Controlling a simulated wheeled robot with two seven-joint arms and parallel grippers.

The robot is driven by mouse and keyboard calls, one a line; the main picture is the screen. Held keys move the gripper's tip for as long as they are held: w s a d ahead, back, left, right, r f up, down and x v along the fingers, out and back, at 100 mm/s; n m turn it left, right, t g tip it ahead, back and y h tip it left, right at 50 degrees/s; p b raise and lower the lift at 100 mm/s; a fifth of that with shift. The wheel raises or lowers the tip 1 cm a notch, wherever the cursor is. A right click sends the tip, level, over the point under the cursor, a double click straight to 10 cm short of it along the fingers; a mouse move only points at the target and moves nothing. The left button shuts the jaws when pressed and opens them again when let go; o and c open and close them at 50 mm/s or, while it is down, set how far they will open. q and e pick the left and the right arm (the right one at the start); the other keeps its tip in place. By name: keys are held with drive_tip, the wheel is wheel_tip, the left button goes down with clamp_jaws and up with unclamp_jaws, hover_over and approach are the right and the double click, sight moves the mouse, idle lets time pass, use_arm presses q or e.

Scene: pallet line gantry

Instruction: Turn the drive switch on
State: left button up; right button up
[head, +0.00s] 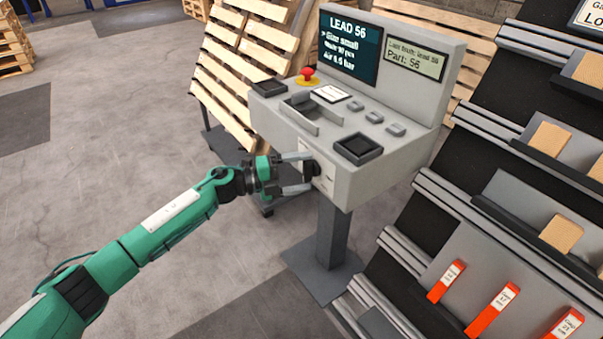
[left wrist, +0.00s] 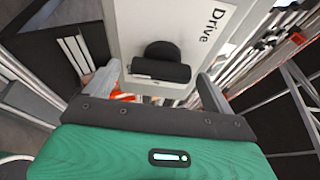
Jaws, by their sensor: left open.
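The drive switch (head: 315,169) is a black knob on the front face of the grey console (head: 365,185). In the left wrist view the drive switch (left wrist: 160,65) shows a round black base with a thick bar lying across the picture, beside a white label (left wrist: 207,25) reading "Drive". My left gripper (head: 299,172) is open in front of the console's front face. Its two grey fingers stand on either side of the switch, apart from its bar in the wrist view. Whether the fingertips touch the panel I cannot tell. My right gripper is not in view.
The console top carries a red stop button (head: 307,74), small grey buttons and black trays (head: 358,148). A screen (head: 350,45) reads "LEAD 56". Wooden pallets (head: 236,75) lean behind it. A sloped rack (head: 470,225) with orange-tagged parts stands close on the right. Open floor lies left.

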use_arm(q)
drive_tip(key=v, duration=1.3)
drive_tip(key=shift+a, duration=0.15)
drive_tip(key=shift+s, duration=0.1)
